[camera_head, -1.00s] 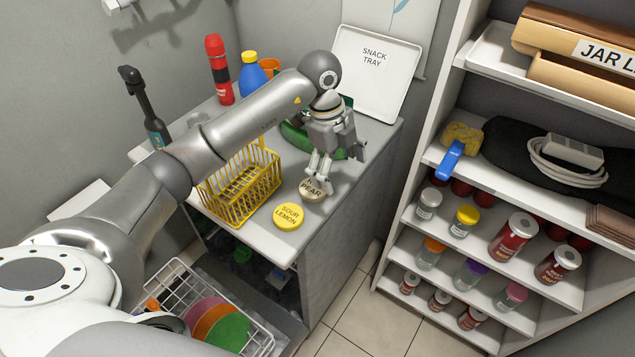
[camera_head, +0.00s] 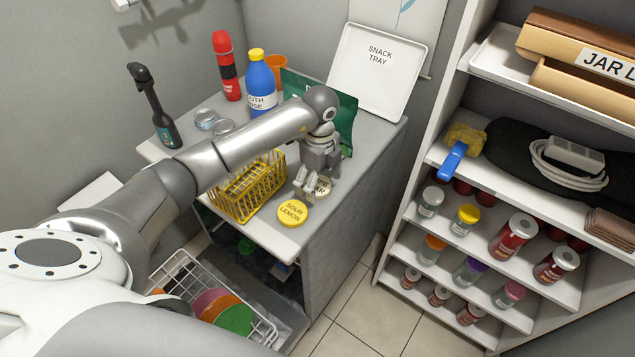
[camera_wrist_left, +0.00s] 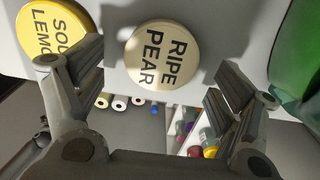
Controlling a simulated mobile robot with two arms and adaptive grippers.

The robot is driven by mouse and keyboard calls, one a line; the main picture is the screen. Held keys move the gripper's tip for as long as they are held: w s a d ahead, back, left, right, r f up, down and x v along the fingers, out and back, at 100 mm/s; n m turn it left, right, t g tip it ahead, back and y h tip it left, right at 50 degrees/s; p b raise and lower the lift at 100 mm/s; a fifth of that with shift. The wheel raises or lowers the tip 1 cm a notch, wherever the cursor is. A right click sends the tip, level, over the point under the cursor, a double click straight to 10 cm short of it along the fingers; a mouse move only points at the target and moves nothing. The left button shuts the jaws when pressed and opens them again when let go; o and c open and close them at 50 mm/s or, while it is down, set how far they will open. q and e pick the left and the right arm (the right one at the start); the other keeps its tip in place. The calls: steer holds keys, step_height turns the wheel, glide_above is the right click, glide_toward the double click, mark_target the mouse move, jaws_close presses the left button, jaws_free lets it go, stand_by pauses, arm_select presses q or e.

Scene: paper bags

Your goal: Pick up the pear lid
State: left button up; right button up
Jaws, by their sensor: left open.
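The pear lid (camera_head: 321,186) is a round cream disc near the front edge of the grey counter, partly hidden by my gripper in the head view. In the left wrist view the pear lid (camera_wrist_left: 162,54) reads "RIPE PEAR" and lies between and beyond my fingertips, apart from them. My left gripper (camera_head: 305,187) is open and empty, just above and beside the lid; its two fingers show in the left wrist view (camera_wrist_left: 152,78). My right gripper is not in view.
The yellow sour lemon lid (camera_head: 292,213) lies close beside the pear lid. A yellow wire basket (camera_head: 248,190), a green bag (camera_head: 346,125), a blue bottle (camera_head: 260,85) and the white snack tray (camera_head: 374,85) stand on the counter (camera_head: 372,150). A jar shelf is at right.

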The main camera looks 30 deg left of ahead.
arm_select(q)
steer(key=shift+f, duration=0.6)
steer(key=c, duration=0.9)
